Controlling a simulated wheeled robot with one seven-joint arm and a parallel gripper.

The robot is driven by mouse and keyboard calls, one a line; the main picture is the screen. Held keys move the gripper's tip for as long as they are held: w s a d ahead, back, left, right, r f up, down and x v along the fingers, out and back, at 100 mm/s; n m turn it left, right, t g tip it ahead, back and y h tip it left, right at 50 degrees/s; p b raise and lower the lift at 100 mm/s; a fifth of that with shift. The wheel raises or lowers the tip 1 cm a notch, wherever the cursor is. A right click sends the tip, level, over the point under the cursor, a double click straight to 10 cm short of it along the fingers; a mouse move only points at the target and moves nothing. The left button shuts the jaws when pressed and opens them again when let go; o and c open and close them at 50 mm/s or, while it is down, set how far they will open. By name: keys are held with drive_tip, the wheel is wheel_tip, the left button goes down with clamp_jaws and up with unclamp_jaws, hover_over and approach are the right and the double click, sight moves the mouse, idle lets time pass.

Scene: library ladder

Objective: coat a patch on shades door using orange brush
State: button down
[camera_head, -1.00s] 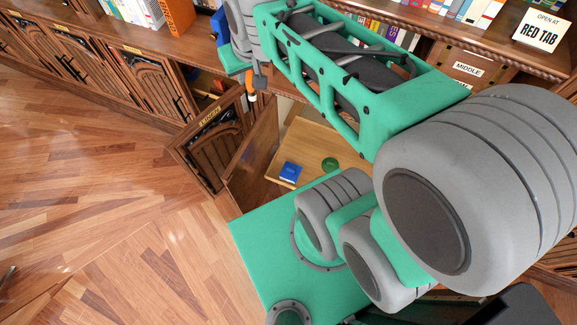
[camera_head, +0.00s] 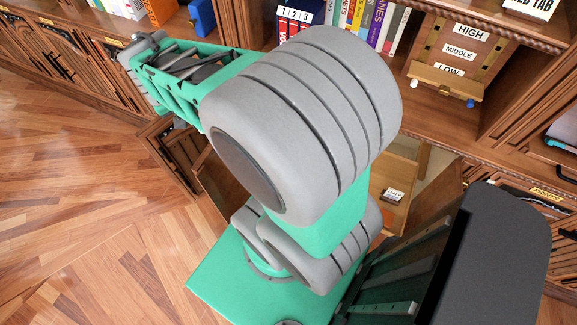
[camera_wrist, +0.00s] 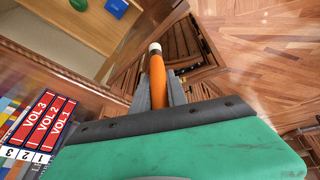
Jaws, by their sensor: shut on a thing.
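My gripper (camera_wrist: 158,92) is shut on the orange brush (camera_wrist: 158,75) in the wrist view. The brush points away from the fingers and has a pale tip. Beyond it is a dark-slatted wooden door (camera_wrist: 183,45); I cannot tell whether the brush touches it. In the head view a carved cabinet door (camera_head: 183,152) stands open at the left of my arm, partly hidden by it. No label reading shades is legible, so I cannot tell which door it is. My gripper and the brush cannot be made out in the head view.
An open compartment holding a green round thing (camera_wrist: 79,4) and a blue box (camera_wrist: 116,8) is at upper left in the wrist view. Red volumes (camera_wrist: 45,122) stand on a shelf nearby. A HIGH/MIDDLE/LOW board (camera_head: 455,60) is at right. The wood floor (camera_head: 80,200) at left is clear.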

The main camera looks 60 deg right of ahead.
drive_tip(key=s+d+f+m+g+b, duration=0.2)
drive_tip(key=s+d+f+b, duration=0.4)
drive_tip(key=f+b, duration=0.3)
drive_tip(key=s+d+f+m+g+b, duration=0.2)
drive_tip(key=s+d+f+m+b, duration=0.3)
drive_tip(key=f, duration=1.2)
drive_tip(key=s+d+f+m+g+b, duration=0.2)
drive_tip(key=s+d+f+m+b, duration=0.2)
drive_tip(key=s+d+f+b, duration=0.5)
drive_tip(key=shift+s+d+f+b, duration=0.1)
drive_tip(key=shift+s+f+b, duration=0.6)
drive_tip(key=shift+f+b, duration=0.3)
drive_tip(key=shift+s+d+f+b, duration=0.1)
drive_tip(key=shift+s+f+b, duration=0.6)
drive_tip(key=shift+f+b, duration=0.25)
drive_tip(key=shift+f, duration=0.65)
wheel_tip(320, 180, up, 7)
drive_tip(key=p, duration=0.6)
